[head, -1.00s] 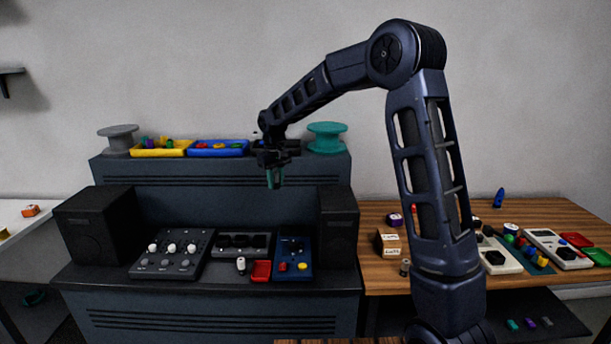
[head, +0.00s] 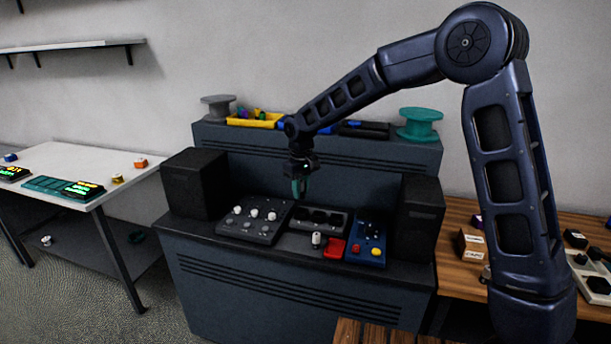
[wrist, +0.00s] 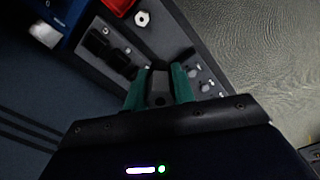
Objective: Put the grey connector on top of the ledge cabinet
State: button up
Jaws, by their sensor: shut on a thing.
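My gripper (head: 299,187) hangs fingers down over the lower deck of the dark ledge cabinet (head: 240,270), in front of its raised back part. In the wrist view its green fingers (wrist: 159,90) are shut on a small dark grey block, the grey connector (wrist: 159,86). In the head view the fingers and wrist hide the connector. The cabinet's raised top (head: 215,132) carries a grey spool, trays and a green spool; my forearm crosses in front of part of it.
Black speakers (head: 187,187) (head: 419,218) flank the deck. Below the gripper are a knob panel (head: 254,222), a blue box (head: 366,242), a red tray (head: 334,249) and a small pale cylinder (head: 317,239). A yellow tray (head: 255,121) and green spool (head: 419,123) stand on top. A white table (head: 85,160) is left.

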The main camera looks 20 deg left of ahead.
send_near(302, 244)
notch_tip(302, 244, down, 6)
jog(key=shift+r, duration=0.25)
dwell(0.4)
jog(key=shift+f, duration=0.5)
dwell(0.5)
jog(key=o, duration=1.1)
